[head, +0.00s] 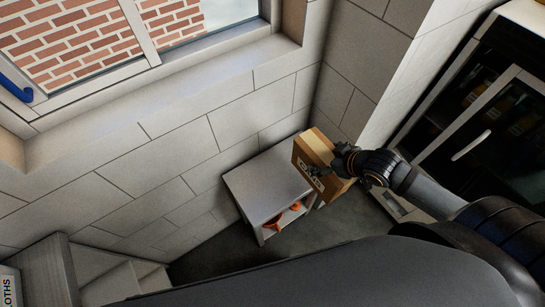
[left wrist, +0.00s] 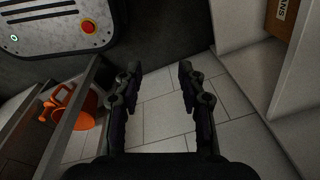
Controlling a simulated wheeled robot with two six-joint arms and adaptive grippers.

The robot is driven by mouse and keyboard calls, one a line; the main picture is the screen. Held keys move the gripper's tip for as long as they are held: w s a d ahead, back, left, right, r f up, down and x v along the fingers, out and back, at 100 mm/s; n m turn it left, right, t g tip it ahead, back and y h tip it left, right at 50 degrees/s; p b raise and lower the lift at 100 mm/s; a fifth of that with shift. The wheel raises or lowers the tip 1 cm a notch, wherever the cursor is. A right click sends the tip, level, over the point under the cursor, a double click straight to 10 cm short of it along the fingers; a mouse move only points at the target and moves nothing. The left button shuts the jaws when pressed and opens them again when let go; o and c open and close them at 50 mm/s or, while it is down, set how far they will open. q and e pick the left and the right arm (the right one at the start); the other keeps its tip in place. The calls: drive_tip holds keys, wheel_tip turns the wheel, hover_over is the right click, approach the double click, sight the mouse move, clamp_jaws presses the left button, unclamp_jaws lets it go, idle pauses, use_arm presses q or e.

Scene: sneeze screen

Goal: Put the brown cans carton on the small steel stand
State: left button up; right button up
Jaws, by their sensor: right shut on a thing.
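The brown cans carton (head: 318,148) is in the head view, with dark lettering on its front face. My right gripper (head: 343,160) is shut on its right side. The carton looks tilted and overlaps the right edge of the small steel stand (head: 262,184); I cannot tell whether they touch. The visible top of the stand is bare. In the left wrist view, my left gripper (left wrist: 160,88) is open and empty above the tiled floor. A brown surface (left wrist: 288,18) with a partly cut-off label shows at top right; I cannot tell whether it is the same carton.
An orange object (head: 274,223) sits under the stand's top and shows also in the left wrist view (left wrist: 75,108). A dark glass-fronted cabinet (head: 475,115) stands at the right. A block wall (head: 170,150) with a window is behind the stand. Pale stepped surfaces (head: 110,275) fill the lower left.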

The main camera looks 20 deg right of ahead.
drive_tip(key=shift+s+f+b, duration=0.1)
drive_tip(key=shift+b, duration=0.5)
drive_tip(key=shift+w+a+f+b, duration=0.1)
drive_tip(key=shift+w+f+b, duration=0.3)
drive_tip(key=shift+b, duration=0.3)
drive_tip(key=w, duration=0.2)
drive_tip(key=a, duration=0.1)
drive_tip(key=shift+w+f+b, duration=0.3)
drive_tip(key=shift+w+f, duration=0.05)
drive_tip(key=shift+w, duration=0.05)
drive_tip(key=w, duration=0.1)
drive_tip(key=w+a+f, duration=0.1)
drive_tip(key=w, duration=0.2)
drive_tip(key=shift+w+a+f+p, duration=0.3)
drive_tip(key=shift+a, duration=0.05)
drive_tip(key=s+f+p+x, duration=0.1)
drive_tip(key=x, duration=0.9)
drive_tip(key=shift+s+d+f, duration=0.2)
drive_tip(key=shift+d+f, duration=0.1)
drive_tip(key=shift+f, duration=0.05)
use_arm(q)
drive_tip(key=shift+s+d+f, duration=0.55)
drive_tip(key=shift+s+d, duration=0.05)
drive_tip(key=shift+s, duration=0.25)
use_arm(e)
drive_tip(key=shift+c, duration=0.2)
